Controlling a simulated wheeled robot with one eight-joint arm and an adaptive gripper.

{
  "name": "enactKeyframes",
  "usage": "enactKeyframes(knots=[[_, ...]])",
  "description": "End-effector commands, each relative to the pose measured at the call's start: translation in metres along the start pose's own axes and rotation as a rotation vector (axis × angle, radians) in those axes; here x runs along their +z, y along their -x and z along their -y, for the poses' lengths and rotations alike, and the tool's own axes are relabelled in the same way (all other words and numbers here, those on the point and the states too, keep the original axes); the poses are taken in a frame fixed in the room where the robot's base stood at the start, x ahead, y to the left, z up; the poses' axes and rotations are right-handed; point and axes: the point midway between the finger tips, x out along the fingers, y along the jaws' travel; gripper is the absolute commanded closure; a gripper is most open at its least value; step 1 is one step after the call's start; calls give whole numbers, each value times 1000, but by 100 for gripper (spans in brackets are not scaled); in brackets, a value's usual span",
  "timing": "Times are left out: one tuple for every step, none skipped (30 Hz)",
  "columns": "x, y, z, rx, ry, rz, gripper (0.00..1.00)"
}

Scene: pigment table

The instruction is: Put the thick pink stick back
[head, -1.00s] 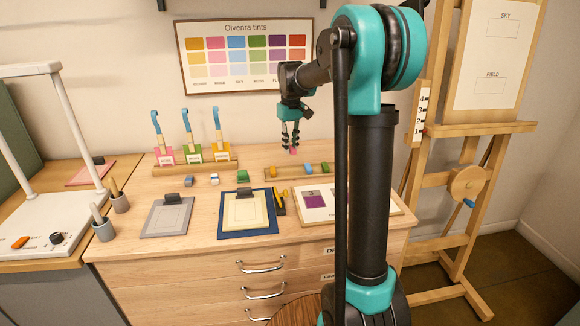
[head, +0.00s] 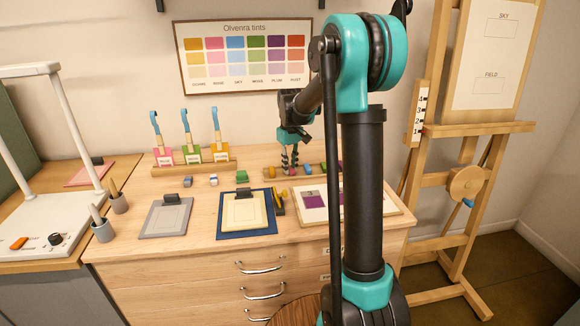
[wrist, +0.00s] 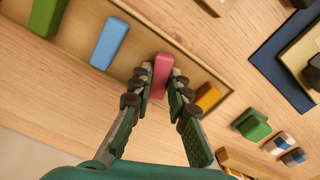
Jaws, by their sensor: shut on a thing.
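The thick pink stick (wrist: 162,76) is between the two fingertips of my gripper (wrist: 158,88), which is shut on it, in the wrist view. The stick is over the long wooden tray (wrist: 140,45), in the space between a blue stick (wrist: 109,43) and an orange stick (wrist: 207,97). A green stick (wrist: 47,16) lies beyond the blue one. In the head view my gripper (head: 289,167) is low at the tray's left part, beside the orange stick. Whether the pink stick touches the tray floor cannot be told.
Small green (head: 242,176) and white-and-blue blocks lie left of the tray. A blue mat (head: 230,231) with a cream pad and a board with purple swatches (head: 314,201) lie in front. A rack of blue-handled tools (head: 185,151) stands at the back left.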

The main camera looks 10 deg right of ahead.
Motion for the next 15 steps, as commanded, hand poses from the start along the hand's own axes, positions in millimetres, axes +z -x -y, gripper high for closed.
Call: enactKeyframes(knots=[[0, -2, 0, 0, 0, 0, 100], [0, -1, 0, 0, 0, 0, 81], [0, -1, 0, 0, 0, 0, 76], [0, -1, 0, 0, 0, 0, 73], [0, -1, 0, 0, 0, 0, 69], [0, -1, 0, 0, 0, 0, 64], [0, -1, 0, 0, 0, 0, 63], [0, -1, 0, 0, 0, 0, 63], [0, -1, 0, 0, 0, 0, 63], [0, -1, 0, 0, 0, 0, 63], [0, -1, 0, 0, 0, 0, 63], [0, -1, 0, 0, 0, 0, 63], [0, -1, 0, 0, 0, 0, 63], [0, -1, 0, 0, 0, 0, 63], [0, 0, 0, 0, 0, 0, 63]])
